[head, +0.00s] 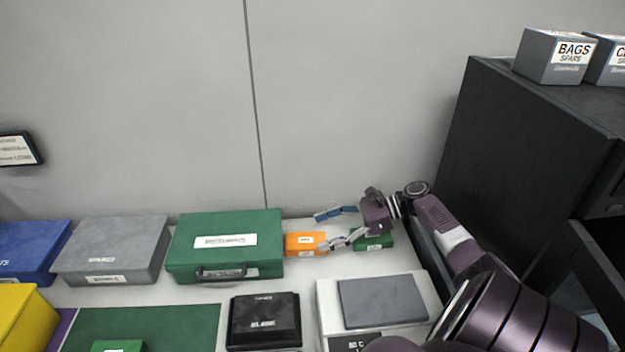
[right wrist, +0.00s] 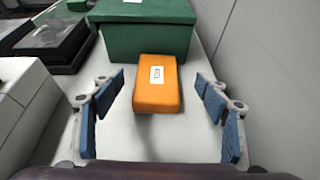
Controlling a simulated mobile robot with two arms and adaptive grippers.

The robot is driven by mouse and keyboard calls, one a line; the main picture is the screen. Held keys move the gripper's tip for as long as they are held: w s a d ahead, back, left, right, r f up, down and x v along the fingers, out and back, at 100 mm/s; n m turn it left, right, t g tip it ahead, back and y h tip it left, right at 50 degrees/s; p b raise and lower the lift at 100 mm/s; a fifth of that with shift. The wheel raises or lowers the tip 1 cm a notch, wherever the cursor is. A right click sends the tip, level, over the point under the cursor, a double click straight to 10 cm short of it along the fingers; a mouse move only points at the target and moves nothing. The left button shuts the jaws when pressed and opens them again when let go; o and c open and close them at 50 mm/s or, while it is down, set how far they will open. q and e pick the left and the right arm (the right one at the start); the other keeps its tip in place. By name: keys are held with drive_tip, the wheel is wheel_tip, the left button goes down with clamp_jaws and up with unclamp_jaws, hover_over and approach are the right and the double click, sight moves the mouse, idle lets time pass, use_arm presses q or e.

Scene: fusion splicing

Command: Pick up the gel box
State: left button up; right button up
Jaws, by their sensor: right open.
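A small orange box (head: 303,243) with a white label lies on the light worktop, just right of the large green case. It is the likely gel box, but its label is too small to read. In the right wrist view the orange box (right wrist: 158,88) is centred ahead. My right gripper (head: 323,231) is open and empty, with its blue-padded fingers pointing left toward the box. In the right wrist view the fingers (right wrist: 160,84) stand wide to either side, with clear gaps to the box. My left gripper is not in view.
The green case (head: 192,267) stands close beyond the orange box. A small green box (head: 373,242) sits below my right gripper. A grey-topped device (head: 408,300) and a black case (head: 264,320) are in front. A wall runs behind; a black cabinet (head: 525,150) stands right.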

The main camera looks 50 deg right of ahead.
sight(295, 240)
drive_tip(key=shift+w+f, duration=0.1)
drive_tip(key=shift+f, duration=0.05)
drive_tip(key=shift+w+a+f, duration=0.1)
drive_tip(key=shift+w+f, duration=0.1)
drive_tip(key=shift+w, duration=0.05)
drive_tip(key=b+x, duration=0.1)
drive_tip(key=x, duration=0.3)
drive_tip(key=b+x, duration=0.1)
drive_tip(key=x, duration=0.1)
drive_tip(key=shift+s+a+r+b, duration=0.2)
drive_tip(key=shift+s+a+b, duration=0.1)
drive_tip(key=shift+s+a, duration=0.05)
drive_tip(key=shift+w+a+f, duration=0.1)
drive_tip(key=shift+w+a, duration=0.25)
drive_tip(key=shift+w, duration=0.05)
drive_tip(key=shift+c, duration=0.7)
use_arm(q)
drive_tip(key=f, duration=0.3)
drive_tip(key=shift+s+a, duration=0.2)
use_arm(e)
drive_tip(key=c, duration=1.3)
